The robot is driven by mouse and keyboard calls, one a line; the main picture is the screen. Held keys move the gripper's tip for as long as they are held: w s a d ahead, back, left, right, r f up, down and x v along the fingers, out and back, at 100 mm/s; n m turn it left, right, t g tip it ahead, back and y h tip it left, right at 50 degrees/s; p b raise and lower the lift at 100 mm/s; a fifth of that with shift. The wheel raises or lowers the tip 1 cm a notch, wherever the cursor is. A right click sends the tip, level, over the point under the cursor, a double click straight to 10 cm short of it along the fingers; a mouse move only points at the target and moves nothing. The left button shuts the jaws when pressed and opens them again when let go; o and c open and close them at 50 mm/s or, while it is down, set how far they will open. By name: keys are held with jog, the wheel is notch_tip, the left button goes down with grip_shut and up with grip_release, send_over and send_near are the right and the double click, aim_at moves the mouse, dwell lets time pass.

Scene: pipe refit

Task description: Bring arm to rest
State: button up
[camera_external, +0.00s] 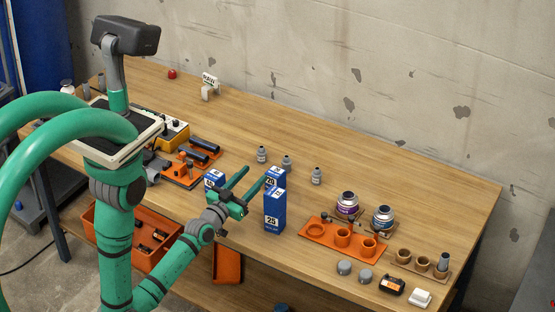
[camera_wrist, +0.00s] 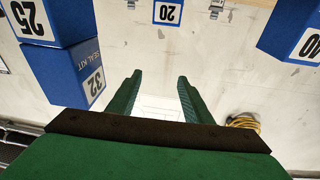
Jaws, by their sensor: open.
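My green arm reaches low over the front of the wooden table (camera_external: 330,185) in the external view. My gripper (camera_external: 250,178) is open, its two fingers apart with nothing visible between them. It is close beside the blue boxes, with a box marked 25 (camera_external: 275,212) just to its right. In the wrist view the open fingers of the gripper (camera_wrist: 158,85) point away over a pale surface.
An orange tray with round holders (camera_external: 320,238) lies right of the boxes, with two jars (camera_external: 347,203) behind it. Small grey bottles (camera_external: 316,175) stand further back. An orange bin (camera_external: 150,235) is below the front edge. The table's back right is clear.

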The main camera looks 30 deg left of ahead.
jog(key=s+a+f+n+g+y, duration=0.1)
jog(key=s+f, duration=0.2)
jog(key=s, duration=0.6)
jog(key=s+a+f+g, duration=0.15)
jog(key=s+f, duration=0.25)
jog(key=s, duration=0.5)
jog(key=s+a+r+g, duration=0.2)
jog(key=s, duration=1.3)
jog(key=shift+s, duration=0.25)
